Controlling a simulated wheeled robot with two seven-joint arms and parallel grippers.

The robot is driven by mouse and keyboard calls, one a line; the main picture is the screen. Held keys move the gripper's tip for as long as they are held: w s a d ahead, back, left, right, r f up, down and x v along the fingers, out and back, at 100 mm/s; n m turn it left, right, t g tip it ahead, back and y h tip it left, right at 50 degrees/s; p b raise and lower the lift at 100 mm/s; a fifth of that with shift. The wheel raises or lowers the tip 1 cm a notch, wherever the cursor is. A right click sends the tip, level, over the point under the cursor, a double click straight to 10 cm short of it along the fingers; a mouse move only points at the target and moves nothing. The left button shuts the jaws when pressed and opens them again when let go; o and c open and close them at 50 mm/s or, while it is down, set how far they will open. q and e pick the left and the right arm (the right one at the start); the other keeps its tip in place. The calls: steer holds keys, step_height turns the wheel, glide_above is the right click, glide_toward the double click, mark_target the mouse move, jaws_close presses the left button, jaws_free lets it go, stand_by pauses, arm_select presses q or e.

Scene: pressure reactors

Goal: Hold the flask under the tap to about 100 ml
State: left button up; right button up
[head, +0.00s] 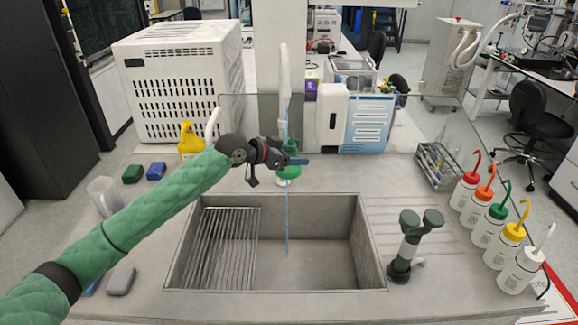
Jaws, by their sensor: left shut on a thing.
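The white tap (285,62) stands behind the sink (374,245). A thin blue stream of water (287,225) falls from it into the basin. My left gripper (297,161) reaches in from the left, shut at the stream, just above the sink's back edge. What it holds, apparently the clear flask, hardly shows against the green-and-white shape (288,173) at the fingertips. I cannot tell the flask's outline, its water level, or whether the stream enters its mouth. My right gripper is not in view.
A wire rack (228,235) lies in the sink's left half. A dark green twin-headed fixture (408,240) stands right of the sink. Several wash bottles (484,225) line the right edge. A yellow bottle (190,141) and a clear jug (104,196) stand left.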

arm_select(q)
steer(key=w+b, duration=0.2)
steer(key=w, duration=0.5)
steer(key=shift+a, duration=0.25)
steer(key=shift+s, duration=0.1)
stand_by(7.0)
